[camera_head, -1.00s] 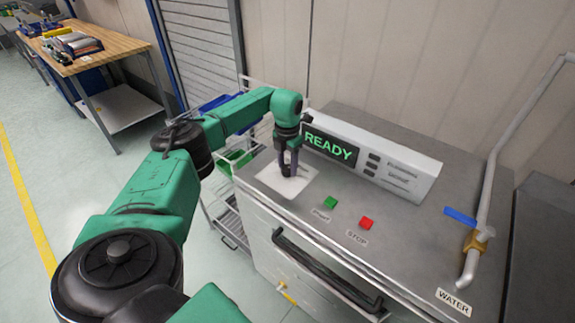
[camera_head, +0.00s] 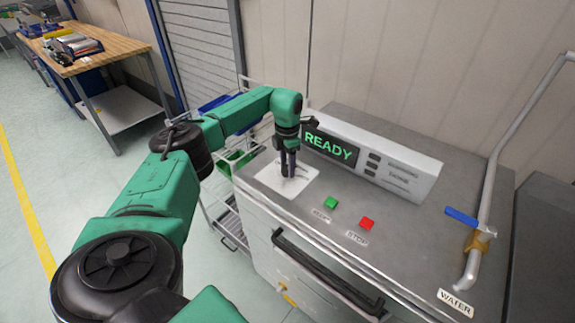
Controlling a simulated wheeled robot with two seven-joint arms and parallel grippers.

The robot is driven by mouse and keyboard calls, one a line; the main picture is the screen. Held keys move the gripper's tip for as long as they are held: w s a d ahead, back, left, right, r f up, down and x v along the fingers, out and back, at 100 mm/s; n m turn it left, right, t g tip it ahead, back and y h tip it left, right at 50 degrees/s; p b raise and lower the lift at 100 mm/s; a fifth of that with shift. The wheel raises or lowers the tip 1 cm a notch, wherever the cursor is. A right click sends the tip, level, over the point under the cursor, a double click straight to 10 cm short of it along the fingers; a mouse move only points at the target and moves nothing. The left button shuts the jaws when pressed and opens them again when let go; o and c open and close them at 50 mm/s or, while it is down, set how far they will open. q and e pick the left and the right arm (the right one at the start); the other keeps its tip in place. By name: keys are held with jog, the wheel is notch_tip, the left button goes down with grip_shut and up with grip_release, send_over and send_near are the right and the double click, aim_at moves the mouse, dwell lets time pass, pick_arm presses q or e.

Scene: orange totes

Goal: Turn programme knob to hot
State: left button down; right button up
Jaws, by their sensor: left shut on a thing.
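My left gripper (camera_head: 288,172) points straight down over the white plate (camera_head: 283,191) on the left of the machine top. It is shut on the programme knob, which is mostly hidden behind the fingers. The knob's pointer and the markings on the plate cannot be read. The display (camera_head: 329,147) behind it shows READY in green. My right gripper is not in view.
A green button (camera_head: 331,203) and a red STOP button (camera_head: 367,223) are to the right of the plate. A pipe with a blue-handled WATER valve (camera_head: 462,216) stands at the right. A wooden workbench (camera_head: 100,47) is at the back left.

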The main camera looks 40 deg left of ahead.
pick_arm(q)
jog(key=shift+w+r, duration=0.1)
jog(key=shift+r, duration=0.05)
jog(key=shift+c, duration=1.5)
grip_release()
jog(key=shift+r, duration=0.25)
notch_tip(320, 180, up, 14)
jog(key=b, duration=0.2)
jog(key=shift+f, duration=0.1)
